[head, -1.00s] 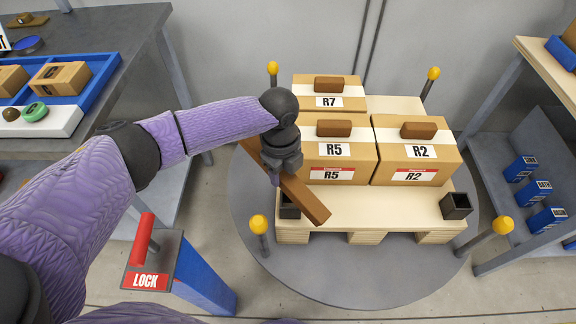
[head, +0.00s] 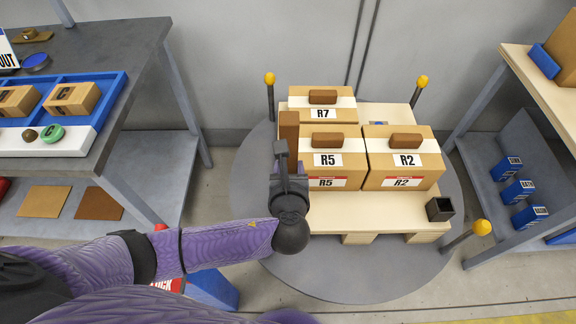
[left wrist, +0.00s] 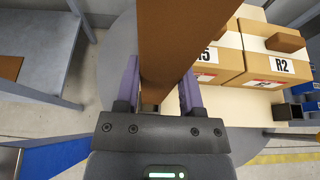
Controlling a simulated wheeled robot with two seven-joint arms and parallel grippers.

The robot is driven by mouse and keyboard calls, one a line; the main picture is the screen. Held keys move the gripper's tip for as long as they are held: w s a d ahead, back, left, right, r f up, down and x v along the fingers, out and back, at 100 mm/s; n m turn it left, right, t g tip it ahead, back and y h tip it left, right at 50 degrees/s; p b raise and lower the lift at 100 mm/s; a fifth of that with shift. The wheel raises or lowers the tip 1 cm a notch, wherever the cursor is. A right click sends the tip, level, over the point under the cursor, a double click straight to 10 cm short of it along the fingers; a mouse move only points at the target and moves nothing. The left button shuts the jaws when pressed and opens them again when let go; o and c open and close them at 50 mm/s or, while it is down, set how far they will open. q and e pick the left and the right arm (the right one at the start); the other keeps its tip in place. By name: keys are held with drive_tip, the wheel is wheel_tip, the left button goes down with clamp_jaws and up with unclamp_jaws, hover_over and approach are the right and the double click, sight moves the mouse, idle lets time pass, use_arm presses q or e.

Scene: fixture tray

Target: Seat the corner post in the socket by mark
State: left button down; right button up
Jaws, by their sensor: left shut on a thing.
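My left gripper (head: 287,165) is shut on the brown corner post (head: 289,130), at the pallet's left side beside the R5 box. The post stands roughly upright in the head view. In the left wrist view the post (left wrist: 168,40) runs between the two purple fingers (left wrist: 160,82). A black square socket (head: 440,208) sits at the pallet's front right corner, open and empty. The front left socket is hidden behind my gripper and arm in the head view. I cannot tell whether the post's lower end touches anything. I cannot make out a mark by a socket. My right gripper is out of view.
Cartons R7 (head: 322,104), R5 (head: 335,163) and R2 (head: 405,165) stand on the wooden pallet (head: 370,216), on a grey round table (head: 350,280). Yellow-topped posts (head: 481,228) stand around it. Shelves flank both sides; a blue tray (head: 112,95) is left.

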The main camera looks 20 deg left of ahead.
use_arm(q)
drive_tip(key=shift+r+p, duration=0.15)
drive_tip(key=shift+p, duration=0.15)
wheel_tip(320, 180, down, 6)
drive_tip(key=b, duration=0.3)
drive_tip(key=shift+b, duration=0.4)
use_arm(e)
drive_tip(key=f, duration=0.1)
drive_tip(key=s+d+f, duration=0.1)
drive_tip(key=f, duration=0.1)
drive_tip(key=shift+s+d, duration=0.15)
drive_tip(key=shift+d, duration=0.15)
use_arm(q)
drive_tip(key=shift+s, duration=0.1)
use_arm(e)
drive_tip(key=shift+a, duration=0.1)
use_arm(q)
drive_tip(key=shift+p, duration=0.3)
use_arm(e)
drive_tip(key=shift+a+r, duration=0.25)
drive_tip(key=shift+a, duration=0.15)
